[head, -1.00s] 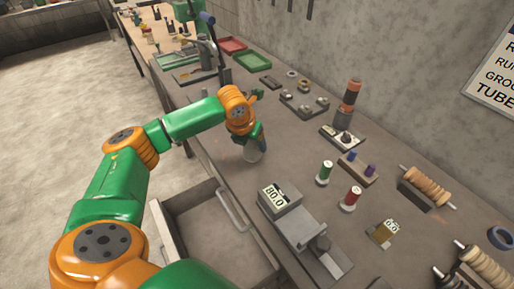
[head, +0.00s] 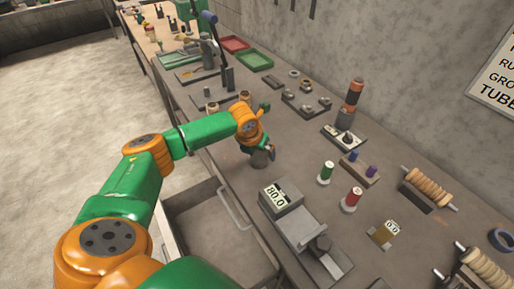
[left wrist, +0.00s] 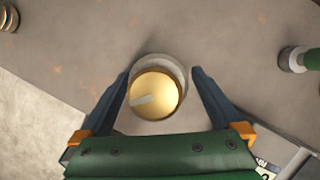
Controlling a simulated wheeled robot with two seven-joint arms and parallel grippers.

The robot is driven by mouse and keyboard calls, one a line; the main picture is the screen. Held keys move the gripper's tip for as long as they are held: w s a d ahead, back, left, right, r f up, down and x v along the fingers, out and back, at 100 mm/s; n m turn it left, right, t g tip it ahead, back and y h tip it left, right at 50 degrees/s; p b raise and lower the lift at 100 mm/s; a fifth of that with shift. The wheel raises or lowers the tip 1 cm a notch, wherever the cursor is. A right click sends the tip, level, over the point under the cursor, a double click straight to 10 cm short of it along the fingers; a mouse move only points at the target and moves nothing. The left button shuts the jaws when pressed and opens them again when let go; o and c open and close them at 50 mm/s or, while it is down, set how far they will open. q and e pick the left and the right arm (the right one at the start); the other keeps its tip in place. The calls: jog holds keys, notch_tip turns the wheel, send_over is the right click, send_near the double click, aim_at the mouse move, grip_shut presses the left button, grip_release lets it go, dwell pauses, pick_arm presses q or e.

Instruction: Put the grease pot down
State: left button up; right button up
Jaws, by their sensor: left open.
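The grease pot (left wrist: 157,92) is a round pot with a golden top and a pale grey rim, seen from above in the left wrist view. It sits between the two dark fingers of my left gripper (left wrist: 160,74), which are open with a gap on each side. In the head view the left gripper (head: 263,150) points down at the bench, with the grey side of the pot (head: 259,160) showing low beside the fingers. The pot looks upright on the bench top; its contact with the bench is hard to see. My right gripper is not in view.
The bench (head: 300,152) is clear just around the pot. An open drawer (head: 205,222) lies below the bench edge. Small parts stand behind.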

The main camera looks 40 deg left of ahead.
pick_arm(q)
jog(key=v, duration=1.1)
jog(key=shift+r, duration=0.35)
